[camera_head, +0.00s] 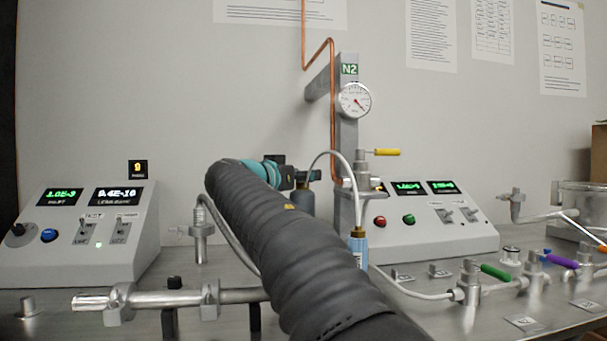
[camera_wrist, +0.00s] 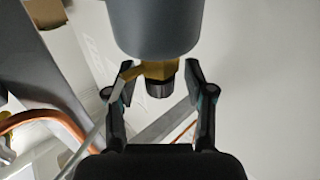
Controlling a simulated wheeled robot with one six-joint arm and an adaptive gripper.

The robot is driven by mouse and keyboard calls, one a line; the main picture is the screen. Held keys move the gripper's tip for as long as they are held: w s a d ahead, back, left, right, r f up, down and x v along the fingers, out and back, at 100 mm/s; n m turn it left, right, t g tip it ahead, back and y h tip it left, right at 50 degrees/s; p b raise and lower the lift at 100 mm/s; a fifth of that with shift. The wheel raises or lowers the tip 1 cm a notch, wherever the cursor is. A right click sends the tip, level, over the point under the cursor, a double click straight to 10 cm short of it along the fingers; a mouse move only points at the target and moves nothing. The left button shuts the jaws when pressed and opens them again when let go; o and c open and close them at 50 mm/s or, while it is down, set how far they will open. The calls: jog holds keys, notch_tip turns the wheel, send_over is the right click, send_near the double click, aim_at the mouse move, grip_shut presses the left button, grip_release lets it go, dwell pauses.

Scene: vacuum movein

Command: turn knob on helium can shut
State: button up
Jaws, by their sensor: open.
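In the wrist view the grey body of a can (camera_wrist: 155,22) fills the top middle, with a brass valve (camera_wrist: 157,70) and a dark ribbed knob (camera_wrist: 160,87) on its end. My gripper (camera_wrist: 158,76) is open, with one finger on each side of the valve and knob; gaps show between fingers and knob. A pale hose runs off the brass fitting past the left finger. In the head view my gripper (camera_head: 291,177) is at the top of a grey-blue can (camera_head: 301,202), partly hidden by my dark arm. The knob is not clear there.
A thin white hose (camera_head: 337,156) arcs close to the right of my gripper. The N2 post (camera_head: 347,125) with its gauge (camera_head: 355,100) and copper pipe stands behind. A light blue bottle (camera_head: 358,252) is right of my arm. Control boxes (camera_head: 128,240) flank the bench.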

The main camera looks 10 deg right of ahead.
grip_shut()
jog(key=b, duration=0.1)
jog(key=n+t+y+b, duration=0.1)
jog(key=b, duration=0.1)
jog(key=shift+s+d+f, duration=0.1)
jog(key=shift+f, duration=0.25)
jog(key=shift+r+n+t+y+b, duration=0.1)
jog(key=shift+n+t+y+b, duration=0.6)
jog(key=shift+t+y, duration=0.15)
jog(key=shift+r+y, duration=0.2)
jog(key=shift+y, duration=0.15)
grip_release()
